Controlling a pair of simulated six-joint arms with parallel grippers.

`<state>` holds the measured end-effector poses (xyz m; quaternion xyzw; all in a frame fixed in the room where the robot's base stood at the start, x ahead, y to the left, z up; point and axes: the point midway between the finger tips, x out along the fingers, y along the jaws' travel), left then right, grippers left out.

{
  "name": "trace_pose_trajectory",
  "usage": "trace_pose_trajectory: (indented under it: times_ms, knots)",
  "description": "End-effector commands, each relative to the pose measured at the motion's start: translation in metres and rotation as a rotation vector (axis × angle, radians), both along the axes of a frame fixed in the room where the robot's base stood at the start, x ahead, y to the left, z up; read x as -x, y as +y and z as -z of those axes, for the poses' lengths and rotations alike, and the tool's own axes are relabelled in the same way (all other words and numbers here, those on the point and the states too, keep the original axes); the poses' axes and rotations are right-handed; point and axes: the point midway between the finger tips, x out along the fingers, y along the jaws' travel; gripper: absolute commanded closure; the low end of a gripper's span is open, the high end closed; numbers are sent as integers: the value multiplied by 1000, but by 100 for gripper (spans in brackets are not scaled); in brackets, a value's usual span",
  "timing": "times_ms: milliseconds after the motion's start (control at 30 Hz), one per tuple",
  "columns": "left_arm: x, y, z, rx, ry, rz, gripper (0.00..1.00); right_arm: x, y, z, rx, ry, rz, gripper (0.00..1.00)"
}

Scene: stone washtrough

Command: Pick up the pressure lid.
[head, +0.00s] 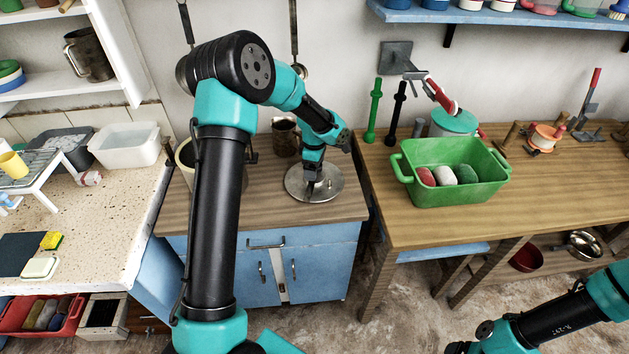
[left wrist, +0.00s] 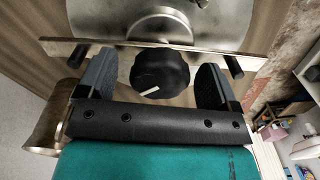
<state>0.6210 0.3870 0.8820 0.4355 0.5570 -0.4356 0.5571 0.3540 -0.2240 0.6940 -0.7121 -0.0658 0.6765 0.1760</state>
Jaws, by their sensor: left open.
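The pressure lid (head: 332,188) is a round grey metal disc lying on the wooden top of the blue cabinet. In the left wrist view the lid (left wrist: 218,14) shows a metal crossbar (left wrist: 110,47) and a round black knob (left wrist: 160,72) with a white mark. My left gripper (head: 313,186) is over the middle of the lid, pointing down. Its two fingers (left wrist: 154,82) are open, one on each side of the knob, with a gap on both sides. The gripper hides the knob in the head view. My right arm shows at the bottom right, its gripper out of frame.
A dark metal mug (head: 284,137) stands just behind the lid. A pale pot (head: 187,160) is to the left, partly behind my left arm. A green tub (head: 455,172) with several stones stands on the wooden table to the right.

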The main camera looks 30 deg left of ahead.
Motion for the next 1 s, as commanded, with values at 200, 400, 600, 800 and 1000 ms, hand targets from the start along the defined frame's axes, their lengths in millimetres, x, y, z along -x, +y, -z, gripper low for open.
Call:
trace_pose_trajectory:
  times_ms: [200,400,600,800,1000]
  knots:
    - [0,0,0,0,0,0,19,0,0,0,0,0,0,15]
    - [0,0,0,0,0,0,39,0,0,0,0,0,0,15]
    - [0,0,0,0,0,0,58,0,0,0,0,0,0,15]
    - [0,0,0,0,0,0,77,0,0,0,0,0,0,15]
    - [0,0,0,0,0,0,96,0,0,0,0,0,0,15]
